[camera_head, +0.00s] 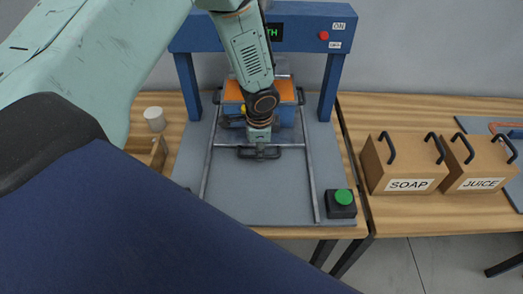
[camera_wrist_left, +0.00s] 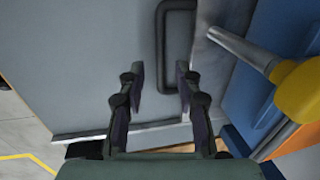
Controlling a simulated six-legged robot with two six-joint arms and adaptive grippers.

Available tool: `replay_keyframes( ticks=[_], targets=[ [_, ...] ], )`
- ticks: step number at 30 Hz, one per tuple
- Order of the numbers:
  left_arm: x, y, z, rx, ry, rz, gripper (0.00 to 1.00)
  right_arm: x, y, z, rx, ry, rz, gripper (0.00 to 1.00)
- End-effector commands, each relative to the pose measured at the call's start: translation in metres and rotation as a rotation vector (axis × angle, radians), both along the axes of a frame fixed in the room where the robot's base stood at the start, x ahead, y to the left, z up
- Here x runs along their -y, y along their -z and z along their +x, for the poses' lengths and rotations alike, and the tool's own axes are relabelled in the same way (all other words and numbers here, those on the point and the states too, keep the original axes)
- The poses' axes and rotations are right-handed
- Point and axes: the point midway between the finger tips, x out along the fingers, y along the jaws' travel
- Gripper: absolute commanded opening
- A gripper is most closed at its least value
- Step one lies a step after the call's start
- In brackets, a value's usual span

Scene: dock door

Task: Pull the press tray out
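In the left wrist view my left gripper (camera_wrist_left: 159,76) is open. A dark grey handle (camera_wrist_left: 163,40) is ahead of its fingertips, with one bar in line with the gap; I cannot tell whether they touch. A metal rod with a yellow end (camera_wrist_left: 301,90) is to the right. My right gripper is not in view.
A box with a green button (camera_head: 342,199) stands at the base plate's (camera_head: 262,205) front right corner. SOAP (camera_head: 408,175) and JUICE (camera_head: 482,170) crates stand right. A white cup (camera_head: 155,117) and wooden box (camera_head: 149,149) are left. The front plate is clear between rails.

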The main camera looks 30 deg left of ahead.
Motion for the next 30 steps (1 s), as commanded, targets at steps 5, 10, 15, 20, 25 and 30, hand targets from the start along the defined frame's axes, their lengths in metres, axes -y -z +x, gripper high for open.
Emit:
replay_keyframes(
  ticks=[5, 10, 15, 20, 25, 30],
  targets=[
    [-0.001, 0.019, 0.004, -0.001, 0.000, 0.001, 0.34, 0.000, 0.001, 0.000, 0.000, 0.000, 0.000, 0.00],
    [-0.002, 0.024, 0.007, 0.002, 0.001, 0.001, 0.34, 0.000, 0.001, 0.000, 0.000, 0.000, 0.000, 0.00],
    [-0.001, 0.024, 0.009, 0.001, 0.000, 0.001, 0.34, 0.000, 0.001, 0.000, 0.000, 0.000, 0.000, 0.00],
    [-0.002, 0.024, 0.009, 0.001, 0.000, 0.001, 0.23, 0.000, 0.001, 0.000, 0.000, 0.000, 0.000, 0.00],
    [-0.002, 0.024, 0.009, 0.001, 0.000, 0.001, 0.09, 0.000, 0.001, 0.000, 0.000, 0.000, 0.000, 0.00],
    [-0.001, 0.024, 0.009, 0.001, 0.000, 0.001, 0.00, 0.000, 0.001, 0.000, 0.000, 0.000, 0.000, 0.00]
  ],
)
